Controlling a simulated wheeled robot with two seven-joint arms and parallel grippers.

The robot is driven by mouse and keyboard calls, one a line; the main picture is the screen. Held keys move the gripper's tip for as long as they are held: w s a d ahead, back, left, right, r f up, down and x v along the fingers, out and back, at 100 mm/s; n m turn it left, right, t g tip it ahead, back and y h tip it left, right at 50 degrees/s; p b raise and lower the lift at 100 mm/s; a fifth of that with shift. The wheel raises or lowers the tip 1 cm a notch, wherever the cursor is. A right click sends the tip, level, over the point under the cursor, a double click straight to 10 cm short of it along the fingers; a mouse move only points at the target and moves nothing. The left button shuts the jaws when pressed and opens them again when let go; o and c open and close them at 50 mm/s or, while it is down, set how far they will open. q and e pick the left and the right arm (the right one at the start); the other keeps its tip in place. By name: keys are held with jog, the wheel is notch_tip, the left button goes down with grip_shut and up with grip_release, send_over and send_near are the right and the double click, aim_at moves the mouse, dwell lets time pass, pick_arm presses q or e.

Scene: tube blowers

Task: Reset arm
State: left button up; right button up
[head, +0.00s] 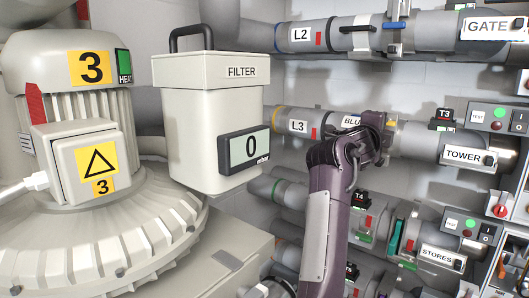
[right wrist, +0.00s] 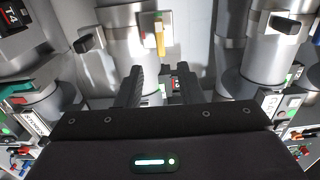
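My right arm rises from the bottom middle of the head view. Its dark gripper (head: 375,128) is up by the L3 tube (head: 298,126), partly covering a label that starts with "BLU" (head: 351,121). In the right wrist view the two black fingers of my right gripper (right wrist: 160,88) are apart, with no held object visible between them. A metal tube with a yellow strip (right wrist: 160,42) is beyond the fingertips. I cannot tell whether the fingers touch anything. My left gripper is in neither view.
The FILTER box (head: 213,130) and the blower marked 3 (head: 75,150) fill the left. Tube L2 (head: 300,35) runs above my gripper. The TOWER (head: 463,156) and STORES (head: 443,257) tube ends and switch panels crowd the right. Little free room shows around the gripper.

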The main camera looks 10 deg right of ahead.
notch_tip(320, 180, down, 15)
jog(key=s+n+t+y, duration=0.1)
jog(key=n+t+y, duration=0.25)
jog(key=n, duration=0.55)
jog(key=s+a+f+n+g+y, duration=0.1)
jog(key=s+a+f+n+y, duration=0.2)
jog(key=s+a+f+n, duration=0.35)
jog(key=s+a+f+n+g+y, duration=0.2)
jog(key=s+a+f+n+y, duration=0.15)
jog(key=f, duration=0.65)
jog(key=s+a+f+n+g+y, duration=0.2)
jog(key=s+a+f+n+g, duration=0.35)
jog(key=s, duration=0.75)
jog(key=s+a+f+n+g+y, duration=0.25)
jog(key=s+a+f+n, duration=0.35)
jog(key=s+a+f, duration=0.45)
jog(key=s+d+f+g, duration=0.1)
jog(key=s+f, duration=0.2)
jog(key=f, duration=1.2)
jog(key=s+d+f+g, duration=0.1)
jog(key=s+d+f, duration=0.1)
jog(key=f, duration=1.3)
jog(key=s+d+f+g, duration=0.1)
jog(key=s+d+f, duration=0.2)
jog(key=s+f, duration=1.3)
jog(key=s, duration=0.2)
jog(key=shift+s+f+h, duration=0.35)
jog(key=shift+s+f, duration=0.05)
